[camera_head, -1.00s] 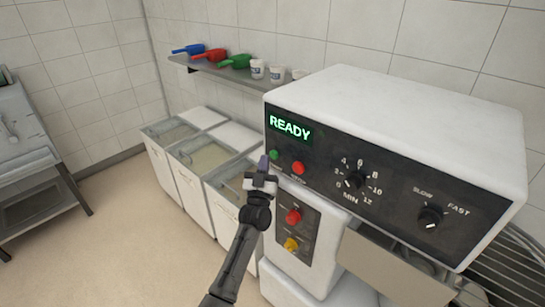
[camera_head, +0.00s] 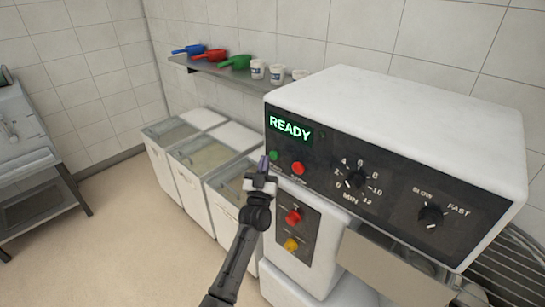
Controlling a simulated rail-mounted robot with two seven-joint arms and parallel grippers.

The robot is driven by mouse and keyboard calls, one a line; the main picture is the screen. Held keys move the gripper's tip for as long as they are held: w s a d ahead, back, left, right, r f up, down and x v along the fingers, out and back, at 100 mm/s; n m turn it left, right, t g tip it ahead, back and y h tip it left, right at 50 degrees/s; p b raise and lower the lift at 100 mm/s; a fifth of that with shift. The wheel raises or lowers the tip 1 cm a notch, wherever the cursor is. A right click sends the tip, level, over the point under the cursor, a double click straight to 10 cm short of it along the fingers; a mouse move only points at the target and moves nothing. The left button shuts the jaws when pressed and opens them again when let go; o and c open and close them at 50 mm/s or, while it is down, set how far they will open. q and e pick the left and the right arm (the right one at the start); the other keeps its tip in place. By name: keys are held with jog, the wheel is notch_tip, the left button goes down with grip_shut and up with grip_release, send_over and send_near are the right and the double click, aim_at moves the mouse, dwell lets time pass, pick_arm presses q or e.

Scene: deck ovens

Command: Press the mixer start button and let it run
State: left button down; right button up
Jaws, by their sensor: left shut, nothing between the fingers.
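The mixer (camera_head: 405,105) has a white housing and a black front panel. Its display (camera_head: 290,129) reads READY in green. A green button (camera_head: 274,155) sits below the display, with a red button (camera_head: 298,168) to its right. My left gripper (camera_head: 262,164) is shut and empty. Its tip shows just below and left of the green button. I cannot tell whether it touches the panel. The label under the green button is partly hidden or blurred. My right gripper is not in view.
A minute dial (camera_head: 355,180) and a SLOW/FAST knob (camera_head: 430,216) are on the panel. A lower panel has a red button (camera_head: 293,217) and a yellow one (camera_head: 291,244). Bins (camera_head: 192,190) stand left of the mixer. A shelf (camera_head: 222,77) holds scoops and cups.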

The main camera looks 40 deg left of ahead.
pick_arm(q)
jog(key=shift+w, duration=0.15)
dwell(0.7)
jog(key=shift+w+d, duration=0.1)
jog(key=shift+w, duration=0.2)
jog(key=shift+w, duration=0.2)
dwell(0.5)
jog(key=shift+w+b, duration=0.25)
jog(key=shift+b, duration=0.15)
dwell(0.4)
jog(key=shift+s+p, duration=0.85)
